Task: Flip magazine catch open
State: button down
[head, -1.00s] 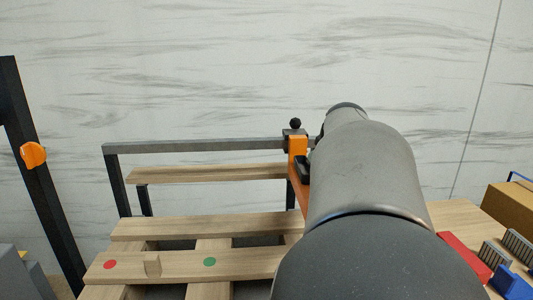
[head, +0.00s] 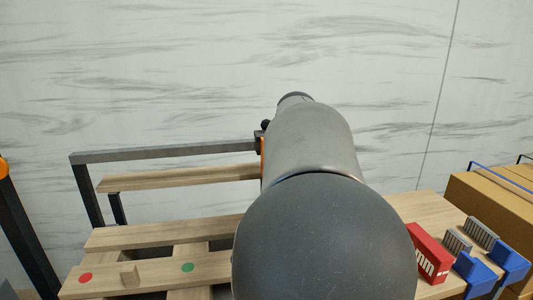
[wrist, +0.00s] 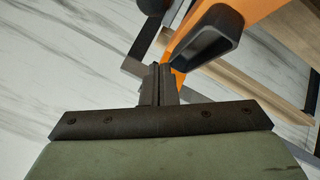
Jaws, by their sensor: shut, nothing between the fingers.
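In the wrist view, my gripper (wrist: 157,72) is shut and empty, its fingertips close to an orange part (wrist: 250,12). A black hollow lever-like part (wrist: 208,36) is on the orange part, just above and right of the fingertips. I cannot tell for sure that it is the magazine catch, nor whether the fingers touch it. A black knob (wrist: 154,6) is at the top. In the head view, my arm hides my gripper and most of the orange part; only an orange sliver (head: 262,149) and the knob (head: 265,125) show.
A grey metal rail (head: 165,152) runs left from the orange part above wooden slats (head: 165,235). A red box (head: 428,253), blue brushes (head: 508,258) and a cardboard box (head: 495,200) are at the right. A dark post (head: 25,230) stands at the left.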

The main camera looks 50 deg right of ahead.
jog(key=v, duration=1)
jog(key=shift+w+r, duration=0.2)
jog(key=shift+r, duration=0.1)
jog(key=shift+d, duration=0.1)
